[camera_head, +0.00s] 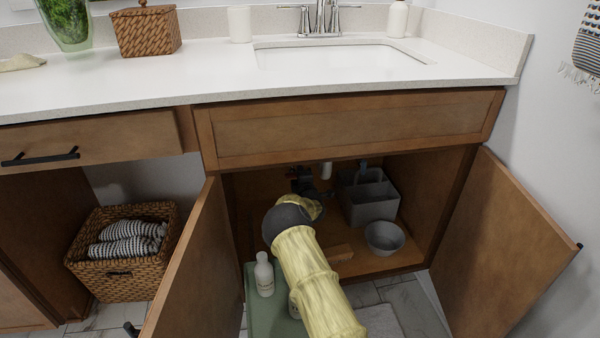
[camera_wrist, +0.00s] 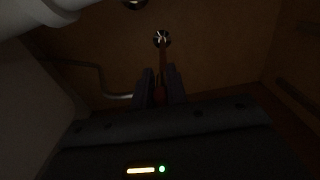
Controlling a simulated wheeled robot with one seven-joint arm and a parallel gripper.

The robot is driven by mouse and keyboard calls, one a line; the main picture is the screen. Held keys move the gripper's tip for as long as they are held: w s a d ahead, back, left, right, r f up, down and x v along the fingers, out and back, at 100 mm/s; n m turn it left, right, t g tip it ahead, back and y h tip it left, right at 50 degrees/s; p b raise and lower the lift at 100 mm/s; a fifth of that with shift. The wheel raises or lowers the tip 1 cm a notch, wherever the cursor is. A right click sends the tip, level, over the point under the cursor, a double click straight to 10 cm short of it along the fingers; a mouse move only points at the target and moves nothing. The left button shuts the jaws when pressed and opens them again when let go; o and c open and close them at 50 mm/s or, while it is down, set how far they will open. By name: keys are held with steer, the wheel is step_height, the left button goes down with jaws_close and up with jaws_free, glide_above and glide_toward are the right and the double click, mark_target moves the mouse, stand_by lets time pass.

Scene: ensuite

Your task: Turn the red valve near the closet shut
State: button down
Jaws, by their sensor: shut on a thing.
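The open cabinet (camera_head: 455,195) under the sink holds the plumbing. My gripper (camera_head: 308,182) reaches inside it from the front; in the head view my yellow-covered arm hides much of it. In the dark wrist view my gripper's fingers (camera_wrist: 159,88) are closed around a small red piece, the red valve handle (camera_wrist: 159,94). A thin pipe stem runs up from it to a round shiny fitting (camera_wrist: 162,39) on the back wall. The handle's exact angle is too dark to tell.
A grey caddy (camera_head: 372,208) and grey bowl (camera_head: 384,237) stand right of my arm. A white bottle (camera_head: 264,276) stands on a green surface (camera_head: 252,311) at the left. The open left door (camera_head: 185,265) and right door (camera_head: 500,245) flank my arm. A wicker basket (camera_head: 110,277) is farther left.

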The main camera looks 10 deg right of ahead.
steer(key=shift+r, duration=0.1)
steer(key=c, duration=1.4)
jaws_free()
steer(key=shift+s+p, duration=0.55)
steer(key=shift+s, duration=0.3)
steer(key=s+p, duration=0.6)
steer(key=s, duration=0.9)
steer(key=shift+s, duration=0.3)
steer(key=shift+d, duration=0.1)
